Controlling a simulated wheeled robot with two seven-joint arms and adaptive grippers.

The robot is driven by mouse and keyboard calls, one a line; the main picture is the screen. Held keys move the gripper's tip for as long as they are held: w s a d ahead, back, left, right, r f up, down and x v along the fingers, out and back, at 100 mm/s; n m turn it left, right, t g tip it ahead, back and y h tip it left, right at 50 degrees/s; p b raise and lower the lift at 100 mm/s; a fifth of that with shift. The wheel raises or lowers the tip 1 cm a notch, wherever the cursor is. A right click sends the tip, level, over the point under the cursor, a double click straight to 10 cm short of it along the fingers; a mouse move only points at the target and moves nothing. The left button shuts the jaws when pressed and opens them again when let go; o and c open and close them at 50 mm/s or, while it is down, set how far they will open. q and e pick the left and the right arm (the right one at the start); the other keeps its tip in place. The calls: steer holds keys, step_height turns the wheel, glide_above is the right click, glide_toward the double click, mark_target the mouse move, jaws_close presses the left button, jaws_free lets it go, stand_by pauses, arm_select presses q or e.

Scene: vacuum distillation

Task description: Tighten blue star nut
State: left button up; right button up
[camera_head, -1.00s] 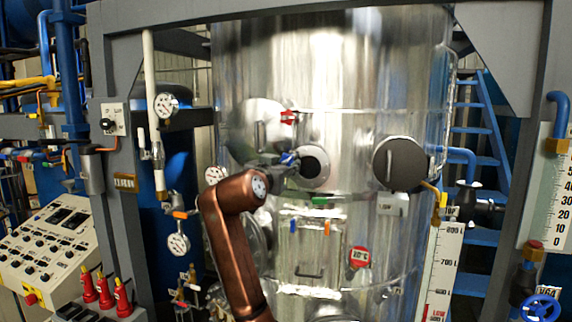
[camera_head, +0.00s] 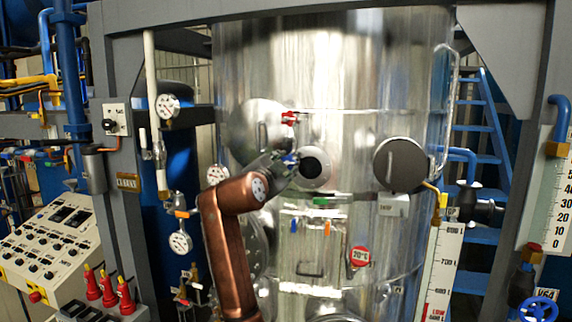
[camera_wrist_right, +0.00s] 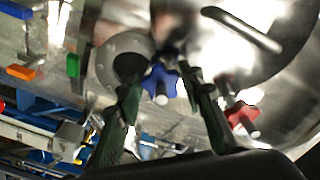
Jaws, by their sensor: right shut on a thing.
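The blue star nut (camera_head: 290,159) is on the shiny tank, at the left edge of a round port (camera_head: 316,169) with a dark centre. In the right wrist view the blue star nut (camera_wrist_right: 162,82) shows between the fingers of my right gripper (camera_wrist_right: 163,88). In the head view my right gripper (camera_head: 284,163) reaches the nut from the left and partly covers it. It is shut on the nut. The exact finger contact is hard to make out. My left gripper is not in view.
A red star nut (camera_head: 290,118) sits just above, close to my right gripper; it also shows in the wrist view (camera_wrist_right: 241,114). A dark round cover (camera_head: 400,165) is to the right. Green (camera_head: 320,201), blue and orange handles sit below the port.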

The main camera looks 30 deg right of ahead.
steer(key=shift+w+f+m, duration=0.1)
steer(key=shift+f+m, duration=0.15)
steer(key=shift+m, duration=0.05)
steer(key=o, duration=1.1)
steer(key=shift+a+r, duration=0.1)
steer(key=shift+o, duration=0.2)
steer(key=shift+r, duration=0.1)
steer(key=v, duration=1.2)
